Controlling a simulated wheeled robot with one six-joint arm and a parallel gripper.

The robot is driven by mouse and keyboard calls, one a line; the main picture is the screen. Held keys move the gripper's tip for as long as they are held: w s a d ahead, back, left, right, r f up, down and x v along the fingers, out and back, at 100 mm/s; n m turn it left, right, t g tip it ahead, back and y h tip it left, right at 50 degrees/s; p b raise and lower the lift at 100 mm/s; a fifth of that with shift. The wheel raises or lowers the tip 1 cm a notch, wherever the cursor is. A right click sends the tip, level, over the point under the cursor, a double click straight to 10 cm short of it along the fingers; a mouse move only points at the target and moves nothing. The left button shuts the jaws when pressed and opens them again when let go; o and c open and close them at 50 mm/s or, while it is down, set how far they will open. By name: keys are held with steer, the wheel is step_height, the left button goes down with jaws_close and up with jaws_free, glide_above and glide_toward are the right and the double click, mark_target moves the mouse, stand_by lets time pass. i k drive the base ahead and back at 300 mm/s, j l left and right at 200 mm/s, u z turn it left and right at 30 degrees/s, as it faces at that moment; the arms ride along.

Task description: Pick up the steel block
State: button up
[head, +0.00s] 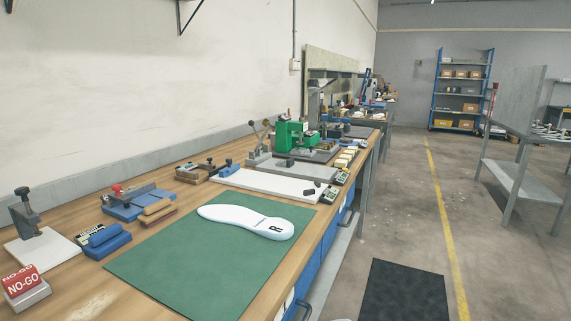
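I cannot tell for sure which thing is the steel block. A grey, metal-looking block (29,297) with a red NO-GO plate on top sits on the wooden bench at the lower left. Farther back, a small dark piece (310,190) lies on a long white board (262,184). A flat grey plate (284,168) with a small dark part on it lies behind that board. My gripper is not in view, so I cannot see its state.
A green mat (170,264) bears a white insole (245,219) marked R. Clamps, blue fixtures (104,240) and a green machine (293,134) line the wall side. The floor right of the bench is open, with a dark mat (404,292). A grey table (524,175) stands right.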

mark_target(289, 163)
steer(key=i+l, duration=0.6)
steer(key=i, duration=0.2)
steer(key=i+l, duration=0.6)
steer(key=i, duration=0.15)
steer(key=i+l, duration=0.6)
steer(key=i, duration=0.2)
